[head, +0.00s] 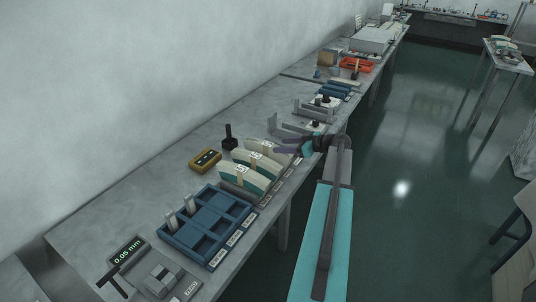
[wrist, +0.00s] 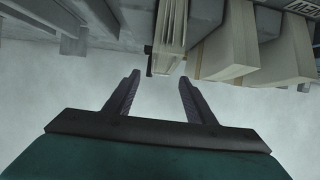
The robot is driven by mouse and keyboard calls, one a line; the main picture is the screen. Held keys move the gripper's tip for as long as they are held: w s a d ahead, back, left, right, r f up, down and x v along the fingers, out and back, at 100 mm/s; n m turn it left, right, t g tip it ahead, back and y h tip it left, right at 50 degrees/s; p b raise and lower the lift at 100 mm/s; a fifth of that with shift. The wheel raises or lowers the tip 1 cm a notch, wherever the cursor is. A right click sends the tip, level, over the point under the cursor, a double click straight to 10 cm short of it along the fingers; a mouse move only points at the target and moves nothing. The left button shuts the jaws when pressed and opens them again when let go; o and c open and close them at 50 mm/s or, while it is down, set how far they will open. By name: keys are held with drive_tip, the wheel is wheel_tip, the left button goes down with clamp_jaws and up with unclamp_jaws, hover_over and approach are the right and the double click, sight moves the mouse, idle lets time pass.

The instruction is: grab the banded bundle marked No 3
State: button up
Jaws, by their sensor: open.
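Several cream and teal banded bundles stand in a row of curved stacks on the bench: a near one (head: 240,182), a middle one (head: 252,161) and a far one (head: 277,152). Pale bands with small marks wrap them, but I cannot read which is No 3. My gripper (head: 281,145) is open and empty beside the far bundle, its fingers pointing left. In the wrist view my gripper's fingers (wrist: 159,76) are spread apart, with cream stacks at the top; a narrow one (wrist: 171,28) lies ahead of the gap and a wider one (wrist: 236,45) is right of it.
A blue compartment tray (head: 205,222), a yellow block (head: 205,159) and a black upright tool (head: 229,138) stand on the bench (head: 150,200). Grey fixtures (head: 318,108) stand beyond the bundles. A wall (head: 120,90) runs behind the bench; the floor right of my arm is open.

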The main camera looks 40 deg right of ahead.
sight(272, 145)
drive_tip(key=shift+p+x, duration=0.45)
drive_tip(key=shift+x, duration=1.35)
drive_tip(key=shift+p+x, duration=1)
drive_tip(key=shift+x, duration=0.05)
drive_tip(key=shift+p+x, duration=0.75)
drive_tip(key=shift+x, duration=0.8)
drive_tip(key=shift+s+a+f, duration=0.1)
drive_tip(key=shift+a, duration=0.05)
clamp_jaws()
